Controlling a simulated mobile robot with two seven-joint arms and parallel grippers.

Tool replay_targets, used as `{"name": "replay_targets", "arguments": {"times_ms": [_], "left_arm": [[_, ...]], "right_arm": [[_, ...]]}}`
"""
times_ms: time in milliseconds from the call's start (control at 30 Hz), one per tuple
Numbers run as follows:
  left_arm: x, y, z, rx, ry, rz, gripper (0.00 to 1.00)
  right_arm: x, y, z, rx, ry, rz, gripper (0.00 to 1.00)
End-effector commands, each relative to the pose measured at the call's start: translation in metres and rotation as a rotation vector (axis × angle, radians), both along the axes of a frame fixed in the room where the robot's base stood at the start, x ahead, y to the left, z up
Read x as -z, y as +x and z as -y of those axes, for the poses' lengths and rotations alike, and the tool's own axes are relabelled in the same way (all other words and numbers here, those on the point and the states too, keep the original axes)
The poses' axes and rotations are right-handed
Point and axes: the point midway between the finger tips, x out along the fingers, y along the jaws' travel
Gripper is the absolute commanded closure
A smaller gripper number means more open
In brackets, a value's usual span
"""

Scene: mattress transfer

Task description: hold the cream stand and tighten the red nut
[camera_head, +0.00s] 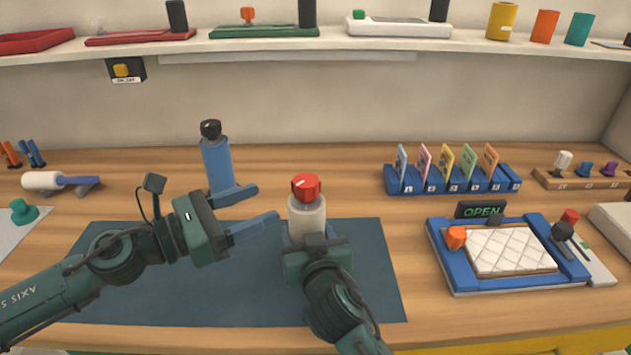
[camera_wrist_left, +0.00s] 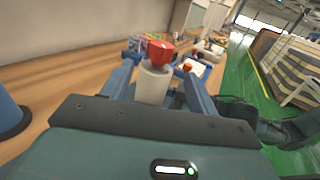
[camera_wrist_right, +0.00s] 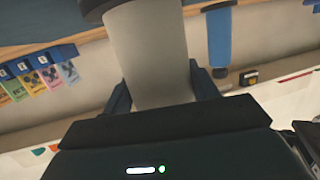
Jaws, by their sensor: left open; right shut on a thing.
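The cream stand (camera_head: 307,218) stands upright on the dark blue mat (camera_head: 130,290), with the red nut (camera_head: 306,186) on its top. My right gripper (camera_head: 310,240) is shut on the cream stand from the near side; the stand also fills the middle of the right wrist view (camera_wrist_right: 150,55). My left gripper (camera_head: 255,215) is open, to the left of the stand and apart from it. In the left wrist view, the red nut (camera_wrist_left: 160,53) and the stand (camera_wrist_left: 153,82) show between the open fingers. The stand's base is hidden by my right gripper.
A blue bottle-like post with a black knob (camera_head: 217,165) stands behind my left gripper. A blue card rack (camera_head: 450,180) and a blue-framed tray with a white quilted pad (camera_head: 435,250) are on the right. A shelf (camera_head: 280,45) runs along the back.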

Motion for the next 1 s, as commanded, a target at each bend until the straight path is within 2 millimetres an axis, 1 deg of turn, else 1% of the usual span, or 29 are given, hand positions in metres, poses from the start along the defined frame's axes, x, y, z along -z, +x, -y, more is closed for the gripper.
{"name": "replay_targets", "arguments": {"times_ms": [33,233,500,600,700,800,1000], "left_arm": [[-0.001,0.002,0.004,0.001,0.0,0.004,0.41],[-0.003,0.016,0.027,0.003,0.0,0.006,0.41],[-0.001,0.042,0.074,0.004,0.0,0.002,0.41],[-0.001,0.05,0.086,0.003,-0.001,0.0,0.41],[-0.001,0.055,0.095,0.003,-0.001,0.0,0.41],[0.0,0.058,0.099,0.002,0.0,0.0,0.41],[0.0,0.059,0.101,0.002,0.0,-0.001,0.41]], "right_arm": [[-0.004,0.001,-0.001,-0.002,0.003,0.01,0.96],[-0.004,0.001,-0.001,-0.002,0.003,0.01,0.96],[-0.004,0.001,-0.001,-0.002,0.003,0.01,0.96],[-0.004,0.001,-0.001,-0.002,0.003,0.01,0.96],[-0.004,0.001,-0.001,-0.002,0.003,0.01,0.96],[-0.004,0.001,-0.001,-0.002,0.003,0.01,0.96],[-0.004,0.001,-0.001,-0.002,0.003,0.01,0.96]]}}
